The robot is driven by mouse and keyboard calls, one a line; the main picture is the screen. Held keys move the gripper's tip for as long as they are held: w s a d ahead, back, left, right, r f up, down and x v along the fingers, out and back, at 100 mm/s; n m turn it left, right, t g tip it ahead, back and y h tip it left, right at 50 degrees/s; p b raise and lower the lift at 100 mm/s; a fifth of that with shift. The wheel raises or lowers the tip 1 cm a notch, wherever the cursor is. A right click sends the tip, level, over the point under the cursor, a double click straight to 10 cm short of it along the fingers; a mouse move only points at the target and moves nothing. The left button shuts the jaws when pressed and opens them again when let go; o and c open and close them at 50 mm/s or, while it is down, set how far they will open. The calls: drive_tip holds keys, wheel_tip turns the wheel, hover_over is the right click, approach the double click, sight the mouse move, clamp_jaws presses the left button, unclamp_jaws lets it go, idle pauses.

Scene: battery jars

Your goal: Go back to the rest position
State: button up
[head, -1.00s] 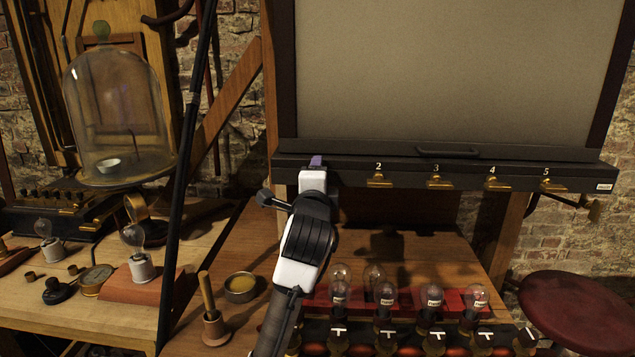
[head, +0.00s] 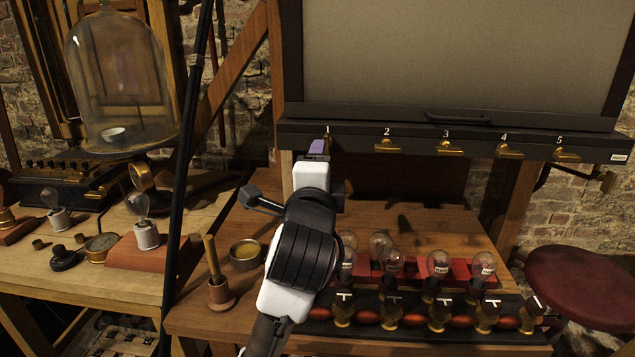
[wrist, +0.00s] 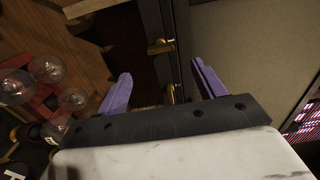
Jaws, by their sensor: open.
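My gripper (head: 319,147) is in the middle of the head view, in front of the dark board's lower ledge near the number 1. In the wrist view my gripper (wrist: 160,90) shows its two purple fingers spread apart with nothing between them. Brass hooks (head: 387,145) line the ledge under the numbers; the one at 1 is mostly hidden behind my gripper in the head view. Beyond the fingers, brass hooks (wrist: 160,47) also show in the wrist view.
Several glass bulbs (head: 438,263) stand in a row at the front of the wooden table (head: 420,225), right of my arm. A glass bell jar (head: 118,85) stands at the left. A small brass dish (head: 246,252) and a wooden-handled tool (head: 215,285) sit left of my arm. A red stool (head: 580,285) is at right.

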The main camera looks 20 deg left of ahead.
drive_tip(key=shift+v, duration=0.8)
